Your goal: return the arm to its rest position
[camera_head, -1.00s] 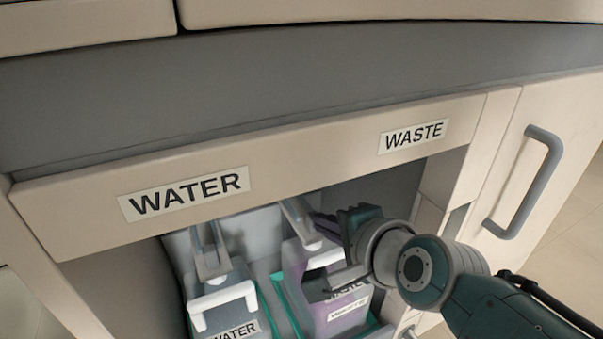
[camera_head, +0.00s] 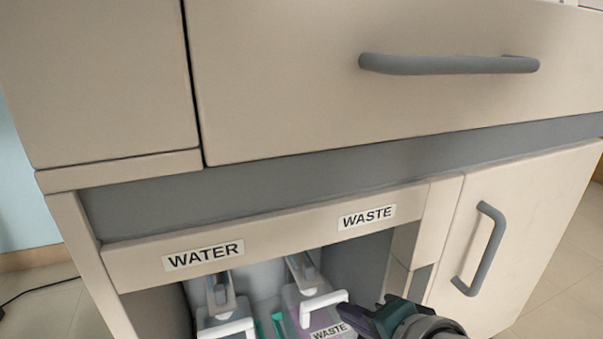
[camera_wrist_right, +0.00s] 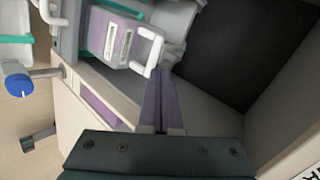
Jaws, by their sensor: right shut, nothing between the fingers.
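My right gripper (camera_head: 347,311) is at the bottom of the head view, in front of the cabinet opening and close to the right side of the WASTE container. In the right wrist view its two purple fingers (camera_wrist_right: 160,100) lie together, shut and empty. The purple WASTE container (camera_head: 291,297) with a white handle stands in the opening; it also shows in the wrist view (camera_wrist_right: 104,40). The fingertips look close to its handle; I cannot tell if they touch. My left gripper is not in view.
The WATER container (camera_head: 222,322) stands left of the WASTE one. The labelled cabinet rail (camera_head: 290,227) runs above the opening. A drawer handle (camera_head: 450,64) and a door handle (camera_head: 482,250) stick out. A blue knob (camera_wrist_right: 18,85) shows in the wrist view.

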